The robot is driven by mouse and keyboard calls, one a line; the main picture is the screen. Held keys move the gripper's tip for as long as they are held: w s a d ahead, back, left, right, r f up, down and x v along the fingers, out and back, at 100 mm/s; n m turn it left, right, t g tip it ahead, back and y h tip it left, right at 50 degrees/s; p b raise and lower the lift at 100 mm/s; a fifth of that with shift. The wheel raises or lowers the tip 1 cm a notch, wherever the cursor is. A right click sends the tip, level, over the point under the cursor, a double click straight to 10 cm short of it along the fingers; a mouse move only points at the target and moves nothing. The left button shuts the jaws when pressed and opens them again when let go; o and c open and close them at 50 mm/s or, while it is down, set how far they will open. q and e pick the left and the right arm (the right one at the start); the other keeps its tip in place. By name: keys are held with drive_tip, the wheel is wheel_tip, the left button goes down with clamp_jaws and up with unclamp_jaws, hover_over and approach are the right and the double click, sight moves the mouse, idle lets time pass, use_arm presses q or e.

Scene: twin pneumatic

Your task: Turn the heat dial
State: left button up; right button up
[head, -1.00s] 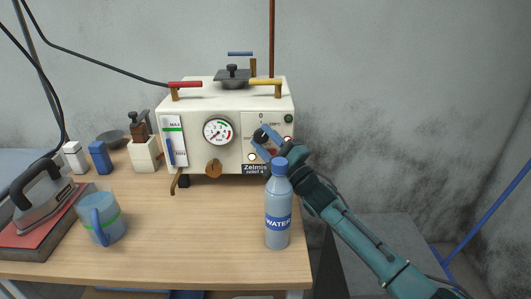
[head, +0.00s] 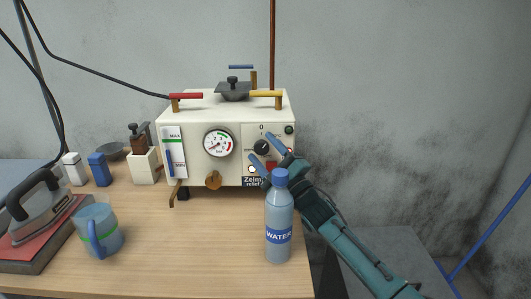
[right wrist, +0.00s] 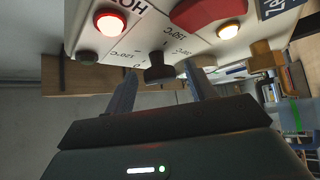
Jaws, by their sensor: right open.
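The heat dial is a black knob (head: 262,147) on the right front panel of the cream machine (head: 188,185), below a "0" mark. It also shows in the right wrist view (right wrist: 160,69), among temperature labels in °C. My right gripper (head: 267,153) is open in front of the panel, its two blue fingers apart. In the right wrist view the knob appears between the fingertips (right wrist: 160,75) or just beyond them; contact cannot be told. Nothing is in the gripper. My left gripper is not in view.
A water bottle (head: 279,220) stands close below my right gripper at the table's right edge. A red switch and lamps sit beside the dial in the right wrist view (right wrist: 205,12). A mug (head: 99,232) and iron (head: 38,208) stand left. The table's middle is clear.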

wheel_tip(320, 180, up, 10)
drive_tip(key=shift+p, duration=0.3)
idle(0.4)
